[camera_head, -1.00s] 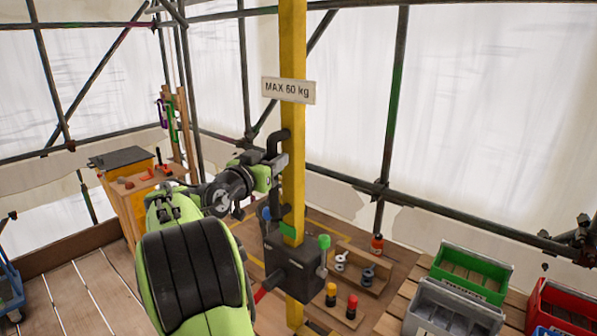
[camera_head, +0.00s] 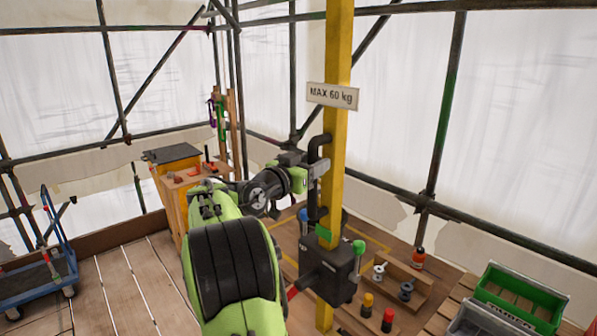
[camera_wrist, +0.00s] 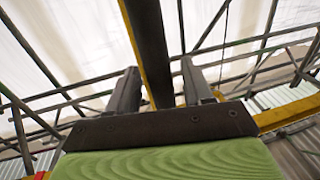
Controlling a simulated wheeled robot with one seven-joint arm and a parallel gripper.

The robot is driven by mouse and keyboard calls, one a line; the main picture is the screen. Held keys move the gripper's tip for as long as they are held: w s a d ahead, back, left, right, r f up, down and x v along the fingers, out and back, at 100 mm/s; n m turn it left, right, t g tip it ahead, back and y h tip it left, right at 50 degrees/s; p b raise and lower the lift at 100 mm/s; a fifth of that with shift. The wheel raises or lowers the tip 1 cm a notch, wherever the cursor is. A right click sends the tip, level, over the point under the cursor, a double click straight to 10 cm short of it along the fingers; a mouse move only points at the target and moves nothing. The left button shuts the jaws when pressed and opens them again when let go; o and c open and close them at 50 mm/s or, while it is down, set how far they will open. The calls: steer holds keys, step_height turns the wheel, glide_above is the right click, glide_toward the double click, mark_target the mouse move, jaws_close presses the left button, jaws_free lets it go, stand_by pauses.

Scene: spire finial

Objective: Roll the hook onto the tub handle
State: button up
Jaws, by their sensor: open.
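My gripper (camera_head: 319,168) is beside the yellow post, at the black bent bar (camera_head: 316,195). In the wrist view its two fingers (camera_wrist: 158,68) are apart. A dark bar (camera_wrist: 148,40) passes between them in the picture, with the yellow post (camera_wrist: 131,35) behind; contact cannot be told. No hook is clearly recognisable, and whether the bent bar is part of one cannot be told. A green tub (camera_head: 513,297) stands at lower right, with a grey tub (camera_head: 470,322) cut off by the frame edge. No tub handle can be made out clearly.
The yellow post (camera_head: 337,60) bears a "MAX 60 kg" sign (camera_head: 332,96) and a dark box (camera_head: 328,272) with a green knob. A blue trolley (camera_head: 40,265) is far left; the plank floor between is clear.

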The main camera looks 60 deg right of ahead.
steer(key=b+v, duration=0.4)
steer(key=v, duration=1.1)
steer(key=shift+f, duration=0.1)
